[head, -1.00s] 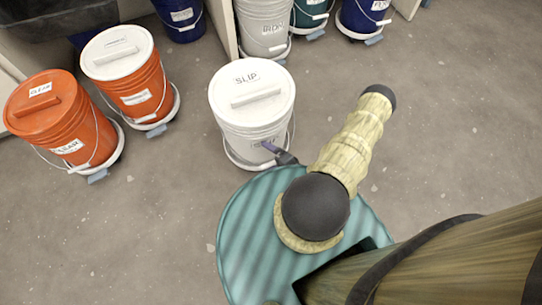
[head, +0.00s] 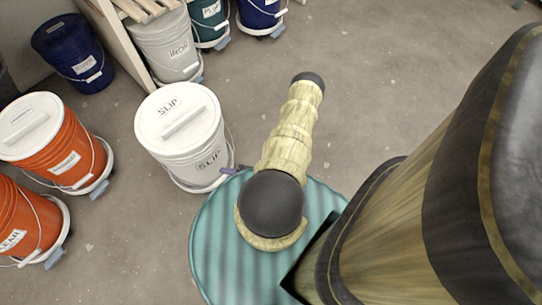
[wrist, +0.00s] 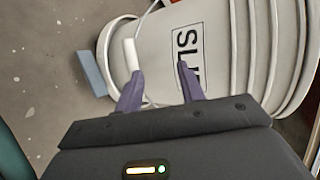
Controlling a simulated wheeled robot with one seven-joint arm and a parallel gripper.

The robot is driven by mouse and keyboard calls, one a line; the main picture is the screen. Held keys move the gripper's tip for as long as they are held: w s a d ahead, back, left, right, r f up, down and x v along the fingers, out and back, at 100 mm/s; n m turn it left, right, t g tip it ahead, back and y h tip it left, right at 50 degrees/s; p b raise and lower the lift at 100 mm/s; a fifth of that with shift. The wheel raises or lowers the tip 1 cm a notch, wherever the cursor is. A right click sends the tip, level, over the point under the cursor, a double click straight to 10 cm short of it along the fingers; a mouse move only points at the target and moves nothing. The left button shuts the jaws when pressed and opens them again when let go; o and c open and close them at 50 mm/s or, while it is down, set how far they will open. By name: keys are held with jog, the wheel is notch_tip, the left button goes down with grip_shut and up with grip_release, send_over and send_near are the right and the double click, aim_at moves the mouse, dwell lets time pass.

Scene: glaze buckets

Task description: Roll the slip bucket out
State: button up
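The slip bucket (head: 182,130) is white with a white lid marked SLIP. It stands upright on a low white round dolly, left of my arm in the head view. Its SLIP label and side fill much of the wrist view (wrist: 215,55). My gripper (head: 228,171) is low at the bucket's right side. In the wrist view its two purple fingers (wrist: 158,68) are spread apart, with nothing seen clamped between them. The white handle grip (wrist: 129,55) on the bucket's wire bail is by the left fingertip; I cannot tell whether they touch.
Two orange buckets (head: 60,150) on dollies stand at the left. A grey-white iron bucket (head: 168,47) stands behind the slip bucket, beside a shelf panel (head: 118,40). Blue (head: 72,52) and teal (head: 208,18) buckets stand at the back. Floor right of my arm (head: 370,95) is clear.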

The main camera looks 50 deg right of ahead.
jog(key=s+f+p+v, duration=0.1)
jog(key=f+p+v, duration=0.2)
jog(key=v, duration=1.2)
jog(key=shift+s, duration=0.4)
dwell(1.1)
jog(key=shift+d+r, duration=0.1)
jog(key=shift+d, duration=0.1)
dwell(0.6)
